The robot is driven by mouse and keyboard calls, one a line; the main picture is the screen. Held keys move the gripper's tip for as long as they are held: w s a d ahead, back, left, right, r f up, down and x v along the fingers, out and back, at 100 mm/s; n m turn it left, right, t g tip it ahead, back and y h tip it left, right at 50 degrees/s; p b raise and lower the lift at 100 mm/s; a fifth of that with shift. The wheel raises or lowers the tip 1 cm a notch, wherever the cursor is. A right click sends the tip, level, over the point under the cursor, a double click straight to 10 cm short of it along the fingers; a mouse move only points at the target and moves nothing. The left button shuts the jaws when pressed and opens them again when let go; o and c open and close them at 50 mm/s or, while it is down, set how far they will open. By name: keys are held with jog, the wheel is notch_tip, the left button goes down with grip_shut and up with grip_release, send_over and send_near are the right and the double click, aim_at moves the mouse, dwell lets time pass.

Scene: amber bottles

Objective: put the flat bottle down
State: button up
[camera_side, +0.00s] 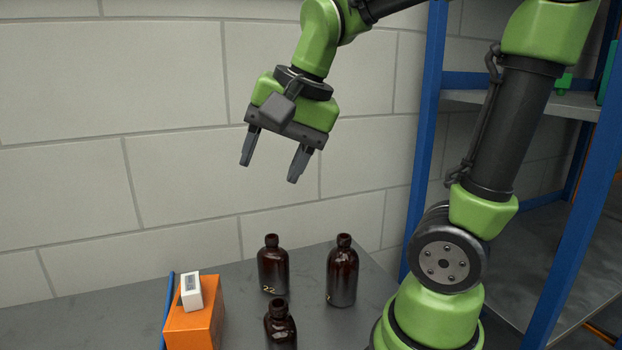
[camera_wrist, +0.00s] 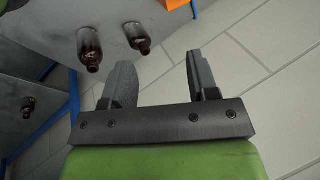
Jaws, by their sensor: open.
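Three dark amber bottles stand upright on the grey table in the side view: one at the back left (camera_side: 272,268), one at the back right (camera_side: 342,273) and one in front (camera_side: 280,328), cut off by the lower edge. I cannot tell which is the flat one; none lies down. My gripper (camera_side: 269,172) is open and empty, well above and apart from the bottles. In the wrist view my gripper (camera_wrist: 160,78) also has nothing between its fingers. Two bottles show there at the upper left, one (camera_wrist: 89,49) beside another (camera_wrist: 138,38).
An orange box (camera_side: 193,329) with a small white box (camera_side: 191,292) on top stands on the table (camera_side: 240,300) at left. A blue-framed shelf rack (camera_side: 424,140) stands at right. A pale block wall (camera_side: 120,180) is behind. A small dark object (camera_wrist: 28,107) shows at the wrist view's left.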

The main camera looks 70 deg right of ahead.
jog(key=s+a+n+t+y, duration=0.1)
jog(key=s+a+n+t, duration=0.1)
jog(key=s+a+n, duration=0.2)
jog(key=s+n, duration=0.3)
jog(key=n, duration=0.1)
jog(key=shift+a+f+n, duration=0.2)
jog(key=shift+f+n, duration=0.1)
jog(key=shift+n, duration=0.1)
dwell(0.5)
